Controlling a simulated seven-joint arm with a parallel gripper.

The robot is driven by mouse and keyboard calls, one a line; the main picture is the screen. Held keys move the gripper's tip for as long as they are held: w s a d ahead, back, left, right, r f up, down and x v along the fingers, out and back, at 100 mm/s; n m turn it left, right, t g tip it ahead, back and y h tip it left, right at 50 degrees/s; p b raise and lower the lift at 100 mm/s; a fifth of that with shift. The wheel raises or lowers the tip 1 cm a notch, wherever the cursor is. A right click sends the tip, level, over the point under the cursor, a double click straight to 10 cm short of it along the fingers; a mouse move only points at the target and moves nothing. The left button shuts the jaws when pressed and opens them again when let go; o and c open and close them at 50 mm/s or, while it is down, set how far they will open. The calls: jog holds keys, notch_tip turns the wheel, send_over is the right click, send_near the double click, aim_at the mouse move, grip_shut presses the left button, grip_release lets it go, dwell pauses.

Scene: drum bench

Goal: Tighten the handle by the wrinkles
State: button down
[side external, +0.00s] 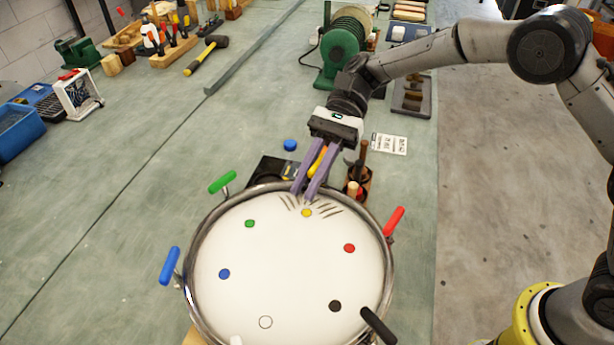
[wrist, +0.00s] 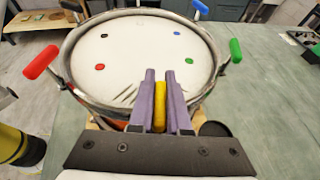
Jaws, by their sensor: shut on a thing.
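The round drum (side external: 285,270) has a white head, a metal rim and coloured dots, each near a handle of like colour. Dark wrinkles (side external: 329,209) fan out on the head at its far edge, around the yellow dot (side external: 306,213). The yellow handle (side external: 317,163) stands at that edge, between the purple fingers of my gripper (side external: 304,193). In the wrist view the yellow handle (wrist: 160,108) lies lengthwise between the two fingers (wrist: 161,75), which are shut on it. Some wrinkles (wrist: 125,96) show left of the fingers; the fingers hide others.
Green (side external: 222,182), blue (side external: 170,266), red (side external: 394,221) and black (side external: 378,325) handles stick out around the rim. A wooden tool holder (side external: 357,184) stands close right of my gripper. A blue cap (side external: 290,145) lies behind the drum. The bench left of the drum is clear.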

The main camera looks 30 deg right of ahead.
jog(key=shift+r, duration=0.1)
dwell(0.3)
jog(key=c, duration=0.9)
grip_release()
jog(key=v, duration=1.3)
jog(key=shift+w+d, duration=0.25)
jog(key=shift+d, duration=0.05)
